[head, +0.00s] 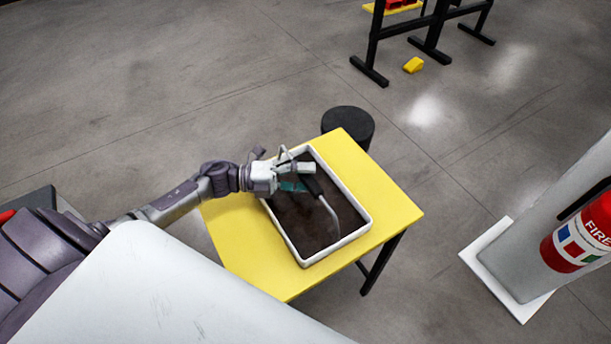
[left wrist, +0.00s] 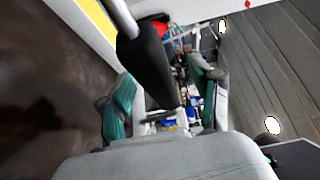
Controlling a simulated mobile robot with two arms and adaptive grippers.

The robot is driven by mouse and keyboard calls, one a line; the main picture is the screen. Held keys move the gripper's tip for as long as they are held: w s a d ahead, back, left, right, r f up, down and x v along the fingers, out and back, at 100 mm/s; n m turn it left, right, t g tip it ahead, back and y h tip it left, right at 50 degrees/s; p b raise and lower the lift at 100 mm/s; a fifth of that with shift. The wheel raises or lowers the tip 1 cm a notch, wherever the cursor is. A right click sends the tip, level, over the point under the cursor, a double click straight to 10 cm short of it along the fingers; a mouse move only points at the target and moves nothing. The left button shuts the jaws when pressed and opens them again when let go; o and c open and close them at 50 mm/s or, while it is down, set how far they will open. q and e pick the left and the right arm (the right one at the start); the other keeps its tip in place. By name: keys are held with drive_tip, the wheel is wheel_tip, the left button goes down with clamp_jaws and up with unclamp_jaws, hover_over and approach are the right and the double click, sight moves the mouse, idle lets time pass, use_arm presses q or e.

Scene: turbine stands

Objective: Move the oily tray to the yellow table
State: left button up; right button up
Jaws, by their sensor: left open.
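The oily tray (head: 363,226) is a white-rimmed tray with a dark brown inside, resting on the yellow table (head: 385,190). My left gripper (head: 298,176) is open over the tray's far left part. A black handle (head: 311,184) with a bent grey rod (head: 331,212) shows over the tray beside the fingers. In the left wrist view the open fingers (left wrist: 164,100) have teal pads, and the black handle (left wrist: 150,65) shows between them. The tray's dark inside (left wrist: 45,95) fills the left of that view. I cannot tell whether the fingers touch the handle. My right gripper is out of view.
A black round stool or bin (head: 350,122) stands just behind the table. Black stands (head: 400,40) and a small yellow block (head: 413,65) are farther back. A grey pillar with a red fire extinguisher (head: 580,235) is at the right. Floor at the left is open.

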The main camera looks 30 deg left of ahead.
use_arm(q)
drive_tip(key=shift+b+v, duration=0.3)
drive_tip(key=shift+v, duration=3.2)
